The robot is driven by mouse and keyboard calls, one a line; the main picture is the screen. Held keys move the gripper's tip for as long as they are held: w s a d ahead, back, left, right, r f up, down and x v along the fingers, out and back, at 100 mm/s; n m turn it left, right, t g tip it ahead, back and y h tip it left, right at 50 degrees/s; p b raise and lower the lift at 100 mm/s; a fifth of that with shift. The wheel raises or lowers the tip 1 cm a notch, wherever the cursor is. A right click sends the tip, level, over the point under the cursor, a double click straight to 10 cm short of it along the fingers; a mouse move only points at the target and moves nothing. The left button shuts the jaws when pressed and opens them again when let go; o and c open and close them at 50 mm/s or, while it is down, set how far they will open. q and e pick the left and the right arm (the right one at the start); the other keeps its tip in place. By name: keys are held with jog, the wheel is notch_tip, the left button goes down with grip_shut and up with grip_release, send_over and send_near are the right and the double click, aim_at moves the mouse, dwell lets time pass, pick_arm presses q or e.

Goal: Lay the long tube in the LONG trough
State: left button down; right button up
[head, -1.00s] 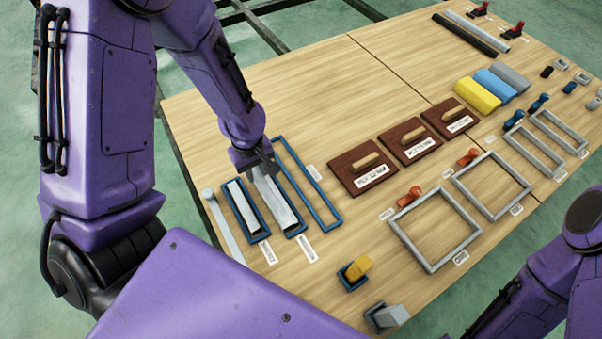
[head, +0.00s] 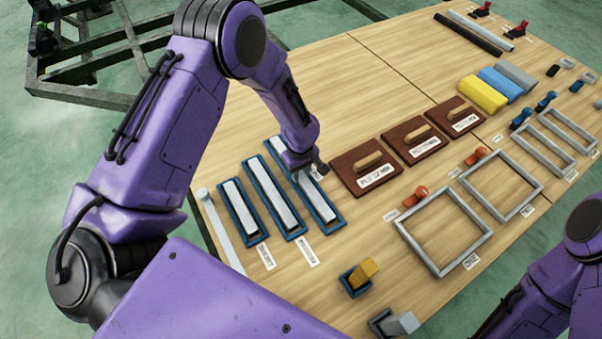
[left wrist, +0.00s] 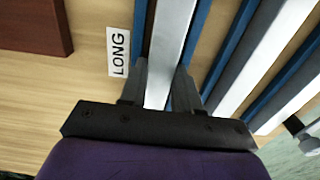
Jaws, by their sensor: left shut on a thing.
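The long tube (head: 318,199) is a pale grey square bar. My left gripper (head: 305,168) is shut on it near its middle. The tube lines up lengthwise with the blue-rimmed LONG trough (head: 339,220), the rightmost of three troughs. In the left wrist view the tube (left wrist: 170,45) runs between the gripper's fingers (left wrist: 160,88), with blue trough walls (left wrist: 200,40) on both sides. Whether it touches the trough floor I cannot tell. The LONG label (left wrist: 119,50) lies beside the trough.
The middle trough (head: 299,236) and the left trough (head: 254,238) each hold a grey tube. Brown boards with wooden handles (head: 368,160) stand close to the right of the LONG trough. Grey frames (head: 401,231) lie farther right. The table's far left area is bare.

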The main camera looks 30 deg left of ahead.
aim_at(300, 175)
pick_arm(q)
jog(key=shift+r, duration=0.1)
jog(key=c, duration=0.8)
grip_release()
notch_tip(300, 175, up, 12)
jog(key=p, duration=0.3)
jog(key=shift+r, duration=0.1)
